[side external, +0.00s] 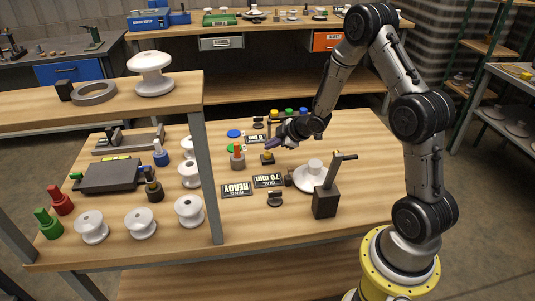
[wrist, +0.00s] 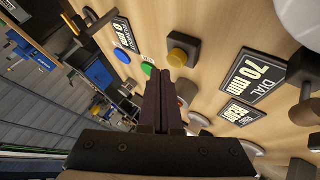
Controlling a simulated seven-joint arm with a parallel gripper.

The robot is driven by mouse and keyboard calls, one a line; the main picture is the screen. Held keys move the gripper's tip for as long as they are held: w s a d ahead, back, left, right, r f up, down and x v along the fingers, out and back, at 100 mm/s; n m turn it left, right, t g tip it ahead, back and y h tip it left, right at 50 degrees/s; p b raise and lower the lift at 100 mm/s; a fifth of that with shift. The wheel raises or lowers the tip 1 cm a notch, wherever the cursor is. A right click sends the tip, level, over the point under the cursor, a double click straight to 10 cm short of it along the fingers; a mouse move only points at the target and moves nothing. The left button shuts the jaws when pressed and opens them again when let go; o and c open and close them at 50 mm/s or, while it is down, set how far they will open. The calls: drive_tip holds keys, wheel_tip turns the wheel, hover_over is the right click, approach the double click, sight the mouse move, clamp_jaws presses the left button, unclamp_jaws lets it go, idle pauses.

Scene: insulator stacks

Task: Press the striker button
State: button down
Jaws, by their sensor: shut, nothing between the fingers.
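A yellow button on a small dark square base (side external: 267,157) stands on the table, close below my gripper's tip in the side view. It is the only raised push button that I can make out near the gripper, but I see no striker label on it. In the wrist view the yellow button (wrist: 178,57) lies just beyond and right of the fingertips. My gripper (side external: 269,144) is shut and empty, its dark fingers pointing down toward the table. The fingers (wrist: 161,72) show pressed together in the wrist view. They appear apart from the button.
A DIAL 70 mm plate (side external: 268,180) and a RING READY plate (side external: 237,189) lie nearby. A white disc insulator (side external: 309,178) sits beside a dark post with a lever (side external: 326,198). Flat green (side external: 233,149) and blue (side external: 234,133) discs lie left. A raised shelf (side external: 100,101) stands left.

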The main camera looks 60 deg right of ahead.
sight(271, 155)
drive_tip(key=shift+f, duration=0.25)
drive_tip(key=shift+f, duration=0.2)
drive_tip(key=shift+f, duration=0.6)
idle(1.1)
drive_tip(key=shift+r, duration=1)
drive_tip(key=shift+r, duration=0.1)
wheel_tip(271, 155, up, 5)
drive_tip(key=shift+f, duration=0.1)
idle(0.7)
